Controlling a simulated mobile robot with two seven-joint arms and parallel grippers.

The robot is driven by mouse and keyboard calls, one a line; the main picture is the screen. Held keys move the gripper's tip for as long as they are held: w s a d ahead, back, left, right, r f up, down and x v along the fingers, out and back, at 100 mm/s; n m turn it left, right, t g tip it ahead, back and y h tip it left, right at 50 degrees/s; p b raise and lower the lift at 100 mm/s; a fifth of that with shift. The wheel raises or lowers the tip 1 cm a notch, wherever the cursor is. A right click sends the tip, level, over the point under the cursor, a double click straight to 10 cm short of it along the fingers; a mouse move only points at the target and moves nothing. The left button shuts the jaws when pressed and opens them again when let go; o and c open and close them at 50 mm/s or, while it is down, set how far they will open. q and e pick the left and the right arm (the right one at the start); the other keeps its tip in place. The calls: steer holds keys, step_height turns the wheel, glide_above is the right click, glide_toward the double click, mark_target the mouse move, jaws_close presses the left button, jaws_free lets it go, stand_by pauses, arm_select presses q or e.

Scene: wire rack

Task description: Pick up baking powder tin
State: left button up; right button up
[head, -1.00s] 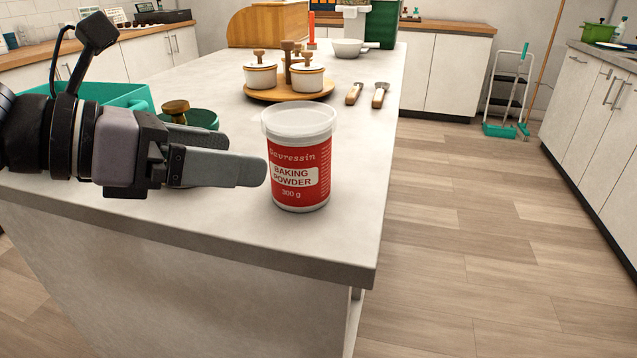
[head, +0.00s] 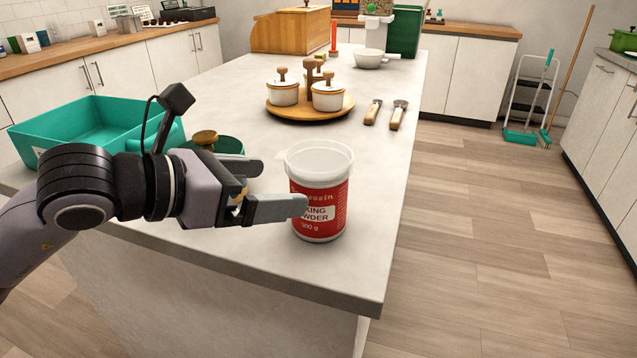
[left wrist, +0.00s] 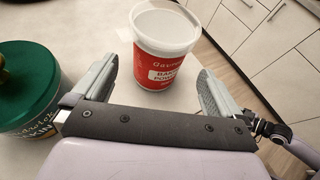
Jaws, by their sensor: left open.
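The baking powder tin (head: 320,200) is red with a white label and a pale translucent rim. It stands upright on the pale counter near its front right corner. My left gripper (head: 282,188) is open, its fingers pointing right at the tin. The near finger overlaps the tin's left edge in the head view. In the left wrist view the tin (left wrist: 162,50) stands ahead of the open fingers (left wrist: 157,78), roughly centred between them. Whether the fingertips reach past its near side is hard to tell. My right gripper does not show.
A dark green lidded tin (left wrist: 28,85) stands close beside my left gripper. A teal bin (head: 60,128) is at the counter's left. A wooden tray (head: 310,108) with white pots and two wooden-handled utensils (head: 385,113) lie farther back. The counter's right edge is near the tin.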

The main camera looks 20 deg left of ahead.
mark_target(294, 186)
arm_select(q)
steer(key=shift+p+x, duration=0.4)
steer(key=shift+x, duration=3.6)
steer(key=shift+c, duration=0.3)
steer(key=c, duration=0.6)
